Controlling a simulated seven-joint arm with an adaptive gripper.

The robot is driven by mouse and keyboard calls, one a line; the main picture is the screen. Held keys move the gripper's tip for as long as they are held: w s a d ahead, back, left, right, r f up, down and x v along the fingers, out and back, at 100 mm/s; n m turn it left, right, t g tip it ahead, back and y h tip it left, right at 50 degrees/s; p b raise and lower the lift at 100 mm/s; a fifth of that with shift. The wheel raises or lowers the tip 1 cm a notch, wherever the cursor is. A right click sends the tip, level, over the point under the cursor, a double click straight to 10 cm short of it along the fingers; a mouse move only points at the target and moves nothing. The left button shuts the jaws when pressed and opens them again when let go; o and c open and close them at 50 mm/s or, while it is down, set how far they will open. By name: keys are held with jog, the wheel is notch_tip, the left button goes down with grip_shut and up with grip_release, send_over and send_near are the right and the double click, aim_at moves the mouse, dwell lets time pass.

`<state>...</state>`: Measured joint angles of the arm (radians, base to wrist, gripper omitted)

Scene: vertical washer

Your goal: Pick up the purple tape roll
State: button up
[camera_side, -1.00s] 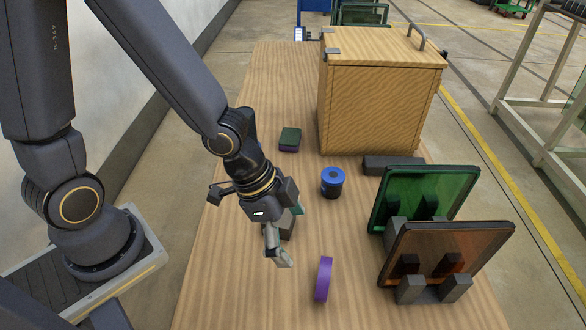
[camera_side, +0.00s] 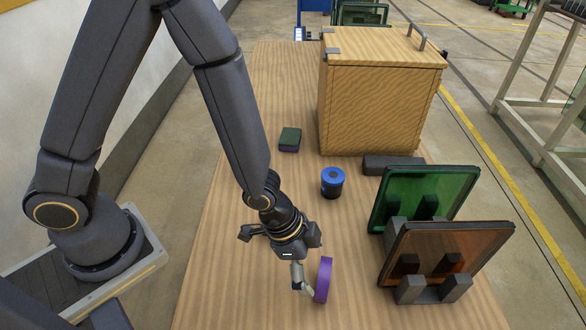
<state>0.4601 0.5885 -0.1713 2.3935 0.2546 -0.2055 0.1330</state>
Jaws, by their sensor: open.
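The purple tape roll (camera_side: 323,280) stands upright on its edge on the wooden table, near the front and middle. My gripper (camera_side: 312,279) is low over the table at the roll. One finger shows just left of the roll; the other finger is hidden, probably behind the roll or the gripper body. The gripper is open. I cannot tell whether the visible finger touches the roll.
Green (camera_side: 424,198) and brown (camera_side: 447,252) glass panels stand in dark holders to the right. A blue-topped spool (camera_side: 333,182) and a wooden box (camera_side: 381,95) are behind. A small green-topped block (camera_side: 290,139) lies back left. The table's front left is clear.

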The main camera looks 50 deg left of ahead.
jog(key=x, duration=0.5)
jog(key=shift+w+d, duration=0.15)
jog(key=c, duration=0.8)
